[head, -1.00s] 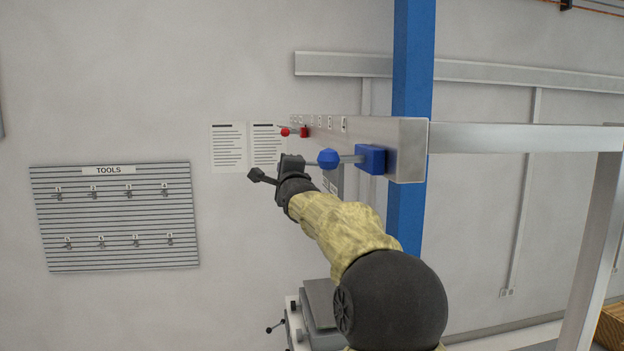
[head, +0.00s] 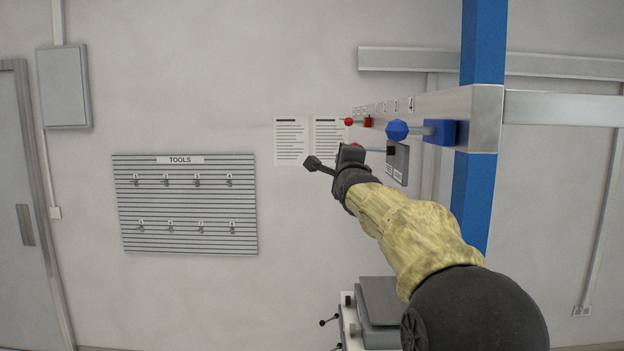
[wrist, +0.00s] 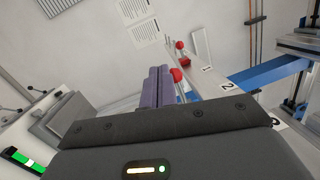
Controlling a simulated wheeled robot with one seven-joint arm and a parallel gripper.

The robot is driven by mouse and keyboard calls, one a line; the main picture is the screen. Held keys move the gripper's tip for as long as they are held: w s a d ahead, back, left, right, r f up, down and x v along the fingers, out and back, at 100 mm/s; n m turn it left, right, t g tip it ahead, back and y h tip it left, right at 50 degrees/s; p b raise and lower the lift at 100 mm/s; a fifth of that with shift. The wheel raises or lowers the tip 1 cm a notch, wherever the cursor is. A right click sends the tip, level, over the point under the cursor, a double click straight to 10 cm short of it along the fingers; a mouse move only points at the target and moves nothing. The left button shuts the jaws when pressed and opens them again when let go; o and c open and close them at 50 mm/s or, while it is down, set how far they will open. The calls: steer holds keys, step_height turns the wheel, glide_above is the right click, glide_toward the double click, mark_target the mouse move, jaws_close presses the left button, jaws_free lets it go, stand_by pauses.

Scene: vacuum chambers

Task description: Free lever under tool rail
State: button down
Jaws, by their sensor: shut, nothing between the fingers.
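The tool rail (head: 440,105) is a pale metal beam with numbers on its face. Under it, on a grey panel (head: 397,165), is a lever with a black pivot, a thin rod and a red knob (head: 357,147), partly hidden by my gripper (head: 350,154). In the wrist view my purple fingers (wrist: 160,72) are shut together and empty. A red knob (wrist: 181,75) sits just right of the fingers there, seemingly that same lever. I cannot tell whether they touch it.
A blue-knobbed lever (head: 397,130) on a blue block sticks out from the rail, above my arm. A smaller red lever (head: 348,122) is farther along. A blue post (head: 482,45) stands right. Free room lies left, before the wall tool board (head: 185,205).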

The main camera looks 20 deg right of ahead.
steer(key=shift+s+a+f, duration=0.55)
steer(key=shift+s+a, duration=0.2)
steer(key=shift+a, duration=3.6)
steer(key=s+a+f+n+g+y, duration=0.1)
steer(key=s+a+f+n+g, duration=0.2)
steer(key=f, duration=0.7)
steer(key=s+f+n+g+y, duration=0.25)
steer(key=f+n, duration=0.25)
steer(key=f, duration=0.5)
steer(key=s+a+f+n+g, duration=0.25)
steer(key=s+f+n, duration=0.2)
steer(key=f, duration=0.55)
steer(key=s+f+n+g, duration=0.8)
steer(key=s+f, duration=0.9)
steer(key=s, duration=0.4)
steer(key=shift+a+n+g+b, duration=0.3)
steer(key=shift+a+n, duration=0.1)
steer(key=shift+n, duration=0.35)
